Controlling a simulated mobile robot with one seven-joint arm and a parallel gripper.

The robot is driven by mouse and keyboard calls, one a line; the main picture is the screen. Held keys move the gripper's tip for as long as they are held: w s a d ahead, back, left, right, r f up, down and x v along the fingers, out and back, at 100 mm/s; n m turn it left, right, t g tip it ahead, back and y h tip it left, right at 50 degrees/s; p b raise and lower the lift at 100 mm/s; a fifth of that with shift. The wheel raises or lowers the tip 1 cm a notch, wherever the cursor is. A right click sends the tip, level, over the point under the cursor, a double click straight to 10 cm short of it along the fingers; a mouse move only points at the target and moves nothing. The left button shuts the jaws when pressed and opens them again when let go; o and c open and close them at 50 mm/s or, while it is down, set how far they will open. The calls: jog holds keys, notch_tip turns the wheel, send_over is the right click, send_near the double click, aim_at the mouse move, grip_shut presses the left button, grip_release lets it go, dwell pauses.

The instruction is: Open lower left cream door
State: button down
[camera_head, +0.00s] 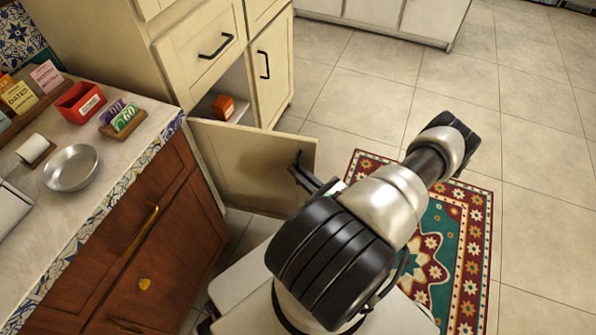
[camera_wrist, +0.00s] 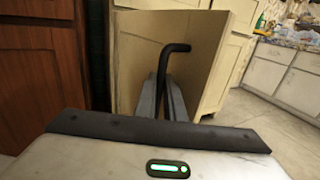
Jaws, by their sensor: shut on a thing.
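The lower left cream door (camera_head: 255,165) stands swung open in the head view, out from the cream cabinet and above the floor. My gripper (camera_head: 300,173) is at the door's free end, shut on its black handle (camera_head: 297,160). In the wrist view the black handle (camera_wrist: 174,48) rises from between the fingers of my gripper (camera_wrist: 167,90), with a cream panel behind it. The opening behind the door shows an orange box (camera_head: 223,107) inside the cabinet. My arm hides part of the door's lower right side.
The lower right cream door (camera_head: 270,64) and the drawer (camera_head: 203,47) above are shut. A wooden cabinet (camera_head: 130,260) with a counter (camera_head: 105,180) stands at the left. A patterned rug (camera_head: 440,265) lies on the floor at right. The tiled floor (camera_head: 380,80) beyond is clear.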

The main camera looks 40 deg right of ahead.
jog(key=c, duration=1.8)
grip_release()
jog(key=shift+c, duration=0.2)
jog(key=s+p, duration=0.1)
jog(key=s, duration=1.6)
jog(key=shift+s+d, duration=0.15)
jog(key=shift+d, duration=0.15)
